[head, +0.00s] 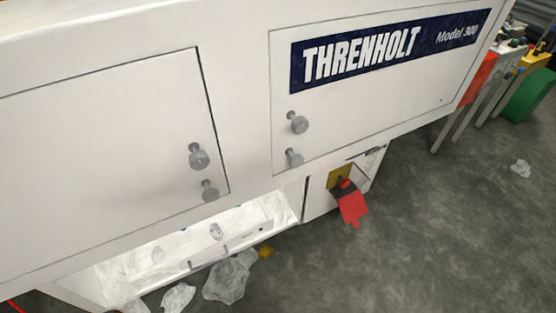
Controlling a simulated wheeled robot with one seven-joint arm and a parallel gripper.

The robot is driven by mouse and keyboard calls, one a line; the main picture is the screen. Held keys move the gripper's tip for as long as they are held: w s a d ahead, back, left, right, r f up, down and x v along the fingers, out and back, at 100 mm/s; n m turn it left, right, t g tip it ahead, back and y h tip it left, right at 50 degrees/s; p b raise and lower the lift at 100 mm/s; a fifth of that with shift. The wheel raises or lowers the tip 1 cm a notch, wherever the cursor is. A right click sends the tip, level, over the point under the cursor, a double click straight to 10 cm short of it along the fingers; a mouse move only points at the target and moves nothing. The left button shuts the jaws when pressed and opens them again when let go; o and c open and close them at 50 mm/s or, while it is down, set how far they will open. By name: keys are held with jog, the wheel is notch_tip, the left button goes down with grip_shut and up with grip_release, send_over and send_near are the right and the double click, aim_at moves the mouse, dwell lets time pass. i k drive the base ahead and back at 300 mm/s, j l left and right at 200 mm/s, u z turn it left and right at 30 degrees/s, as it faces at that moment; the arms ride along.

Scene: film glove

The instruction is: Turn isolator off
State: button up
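The isolator is a red rotary switch (346,184) on a yellow plate (336,178). It sits on the lower white side of the machine, right of the open bay, in the head view. A red piece (353,208) sticks out or hangs below it; I cannot tell whether this is its handle or a tag. The switch's exact position cannot be read at this size. My gripper is not in view.
The white machine cabinet (240,60) overhangs the isolator, with grey knobs (298,122) on its doors. An open lit bay (190,245) lies to the left. Crumpled film (230,278) litters the floor. The grey floor (440,230) at right is mostly clear.

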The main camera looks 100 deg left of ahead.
aim_at(344, 183)
jog(key=u, duration=3.3)
